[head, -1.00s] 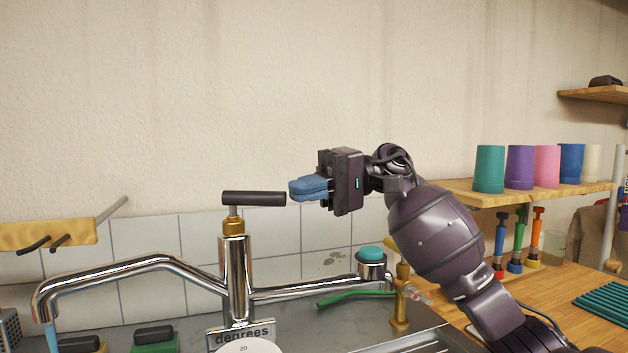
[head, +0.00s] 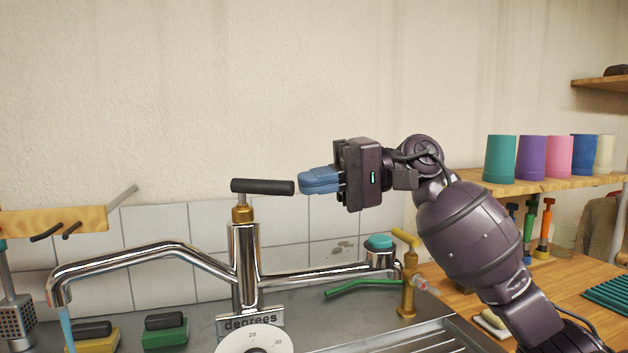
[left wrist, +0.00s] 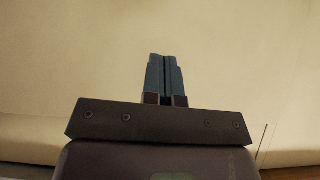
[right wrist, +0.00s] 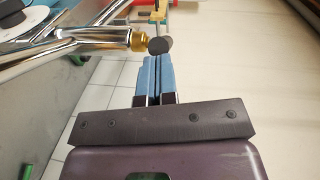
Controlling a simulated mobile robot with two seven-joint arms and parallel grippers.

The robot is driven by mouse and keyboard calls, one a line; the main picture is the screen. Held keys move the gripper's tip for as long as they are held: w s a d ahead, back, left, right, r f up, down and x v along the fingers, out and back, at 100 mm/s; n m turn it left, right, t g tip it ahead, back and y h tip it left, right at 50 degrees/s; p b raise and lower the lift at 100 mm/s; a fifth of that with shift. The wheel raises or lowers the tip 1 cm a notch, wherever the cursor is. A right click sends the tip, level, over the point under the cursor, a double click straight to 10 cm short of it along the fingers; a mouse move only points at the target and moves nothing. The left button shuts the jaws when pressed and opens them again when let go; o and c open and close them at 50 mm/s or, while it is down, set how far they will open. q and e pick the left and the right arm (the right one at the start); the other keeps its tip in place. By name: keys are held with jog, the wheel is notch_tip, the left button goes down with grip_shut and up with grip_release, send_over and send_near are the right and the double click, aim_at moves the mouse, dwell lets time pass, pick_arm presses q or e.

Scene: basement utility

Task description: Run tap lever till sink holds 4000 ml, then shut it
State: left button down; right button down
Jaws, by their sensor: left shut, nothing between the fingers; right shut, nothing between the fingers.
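The chrome tap (head: 245,265) stands in the middle of the head view, with a dark lever (head: 262,187) on a brass collar at its top. Blue water (head: 66,327) runs from the spout at the left. My right gripper (head: 304,181) is shut and empty, its blue fingertips just right of the lever's end. In the right wrist view the fingertips lie close below the lever's round end (right wrist: 159,46); I cannot tell whether they touch. My left gripper (left wrist: 165,58) is shut and empty before a plain wall. The sink's inside and its water level are out of view.
A dial marked degrees (head: 254,341) sits in front of the tap. A brass valve (head: 408,285) and a teal-capped fitting (head: 379,245) stand to the right. Cups (head: 499,158) line a wooden shelf. The wall above the lever is clear.

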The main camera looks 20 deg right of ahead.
dwell(0.4)
jog(key=d+r, duration=0.1)
jog(key=d, duration=0.9)
jog(key=shift+s+d+r+b, duration=0.25)
jog(key=shift+s+d+b, duration=0.05)
jog(key=shift+d, duration=0.05)
dwell(1.8)
